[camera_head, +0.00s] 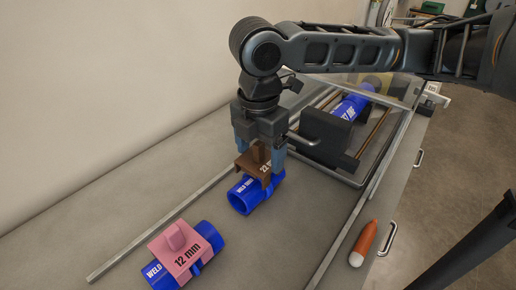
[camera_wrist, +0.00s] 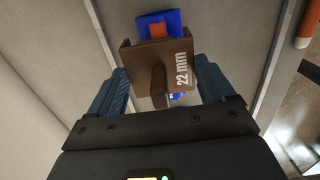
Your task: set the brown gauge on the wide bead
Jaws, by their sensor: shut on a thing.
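The brown gauge (camera_head: 252,167), marked 22 mm, is in my gripper (camera_head: 259,158), which is shut on its upright handle. The gauge also shows in the wrist view (camera_wrist: 160,66) between the two blue fingers (camera_wrist: 160,92). It sits over or just above a blue pipe (camera_head: 243,198) with a weld label; I cannot tell whether they touch. In the wrist view part of that blue pipe (camera_wrist: 150,22) shows past the gauge, with an orange patch. The bead under the gauge is mostly hidden.
A pink 12 mm gauge (camera_head: 179,250) sits on another blue pipe (camera_head: 209,235) at front left. A metal rail (camera_head: 150,236) runs beside both pipes. The dark fusion machine (camera_head: 325,139) stands behind right. An orange marker (camera_head: 364,243) lies near the right edge.

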